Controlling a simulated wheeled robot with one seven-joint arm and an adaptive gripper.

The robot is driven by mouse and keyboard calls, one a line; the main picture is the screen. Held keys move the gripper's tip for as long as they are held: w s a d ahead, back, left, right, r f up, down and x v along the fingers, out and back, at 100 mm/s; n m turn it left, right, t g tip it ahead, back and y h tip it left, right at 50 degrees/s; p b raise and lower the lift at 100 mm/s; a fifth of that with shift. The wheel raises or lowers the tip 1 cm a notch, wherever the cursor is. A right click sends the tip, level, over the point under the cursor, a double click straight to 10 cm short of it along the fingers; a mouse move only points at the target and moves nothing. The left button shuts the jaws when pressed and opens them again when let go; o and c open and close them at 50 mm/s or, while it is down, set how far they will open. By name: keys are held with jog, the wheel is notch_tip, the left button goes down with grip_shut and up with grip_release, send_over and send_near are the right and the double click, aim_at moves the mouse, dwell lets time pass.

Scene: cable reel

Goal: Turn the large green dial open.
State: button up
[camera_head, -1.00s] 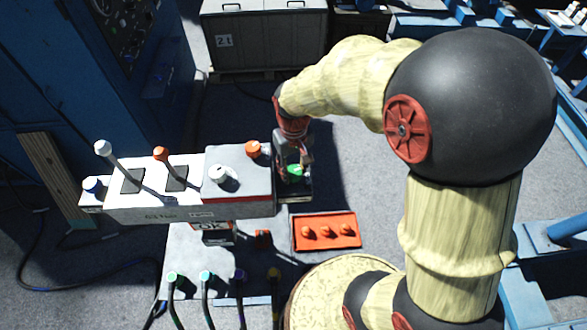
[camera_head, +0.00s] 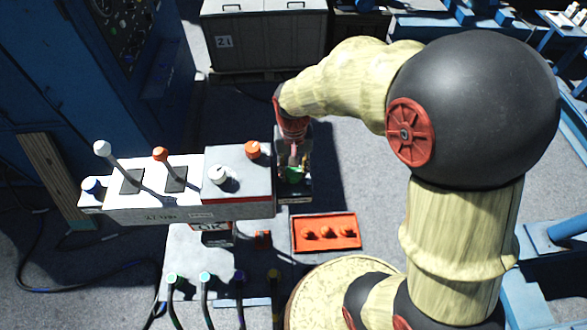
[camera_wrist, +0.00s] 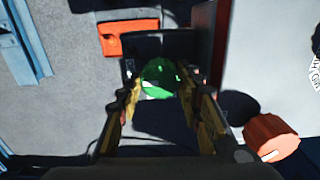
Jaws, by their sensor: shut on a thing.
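The large green dial (camera_head: 294,174) sits on a dark box at the right end of the control console, partly hidden by my gripper in the head view. In the wrist view the green dial (camera_wrist: 159,77) lies between the fingertips of my gripper (camera_wrist: 158,90). My gripper (camera_head: 294,164) reaches down over the dial from above and is shut on it. How far the dial is turned cannot be made out.
The console (camera_head: 150,213) carries an orange knob (camera_head: 253,149), a white knob (camera_head: 218,174), and levers (camera_head: 160,154) to the left. An orange tray (camera_head: 326,232) with round buttons lies in front. Several cables (camera_head: 205,300) stand at the bottom.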

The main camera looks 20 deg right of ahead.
aim_at(293, 171)
jog(key=o, duration=1.2)
jog(key=shift+c, duration=0.2)
jog(key=shift+r, duration=0.1)
notch_tip(293, 171, up, 12)
jog(key=s+f+n+t+b, duration=0.3)
jog(key=s+f+b, duration=0.8)
jog(key=b, duration=0.8)
jog(key=s+t, duration=0.2)
jog(key=s, duration=0.1)
jog(key=shift+f+n+t+b, duration=0.15)
jog(key=shift+n+t+b, duration=0.15)
jog(key=shift+n+b, duration=0.1)
